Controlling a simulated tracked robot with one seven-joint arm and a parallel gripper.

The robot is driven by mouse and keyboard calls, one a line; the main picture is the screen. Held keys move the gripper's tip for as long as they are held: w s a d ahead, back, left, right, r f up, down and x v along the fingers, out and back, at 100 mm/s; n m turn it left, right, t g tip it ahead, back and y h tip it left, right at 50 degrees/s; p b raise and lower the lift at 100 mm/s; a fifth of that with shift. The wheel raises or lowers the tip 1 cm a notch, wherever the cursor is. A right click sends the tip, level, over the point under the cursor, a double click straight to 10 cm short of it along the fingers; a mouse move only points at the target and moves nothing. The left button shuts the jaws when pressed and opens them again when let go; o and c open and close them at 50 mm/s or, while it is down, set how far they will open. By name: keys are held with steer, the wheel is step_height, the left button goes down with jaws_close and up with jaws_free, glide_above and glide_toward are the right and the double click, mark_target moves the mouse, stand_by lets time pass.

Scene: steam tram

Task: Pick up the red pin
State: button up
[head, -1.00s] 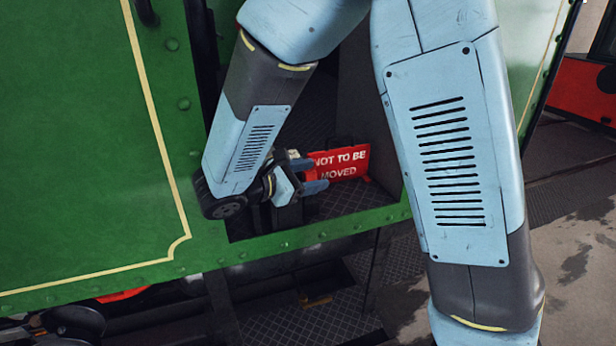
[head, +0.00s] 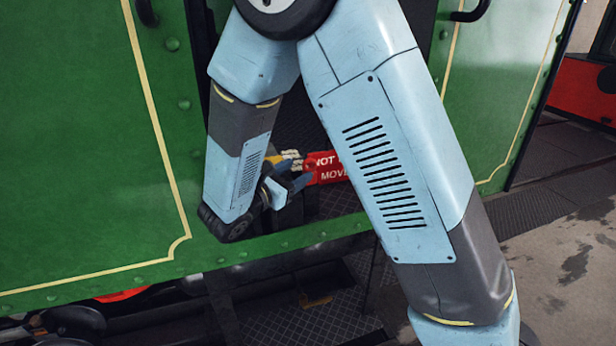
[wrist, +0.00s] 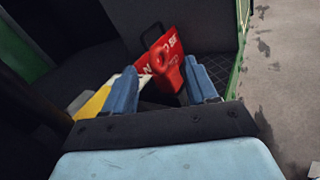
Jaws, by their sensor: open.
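The red pin (wrist: 168,62) shows in the wrist view as a glossy red ring-like shape between my two blue fingers, towards their tips. My gripper (wrist: 163,76) is open, with one finger on each side of it. I cannot tell whether either finger touches it. In the head view my gripper (head: 307,174) is inside the green tram's doorway, in front of the red sign; I cannot make out the pin there.
A red sign with white lettering (head: 328,170) stands just behind the pin; it also shows in the wrist view (wrist: 172,42). A yellow and white object (wrist: 92,103) lies left of my fingers. The green tram side (head: 90,130) borders the doorway.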

steer(key=shift+x, duration=2.85)
steer(key=shift+f, duration=0.1)
jaws_close()
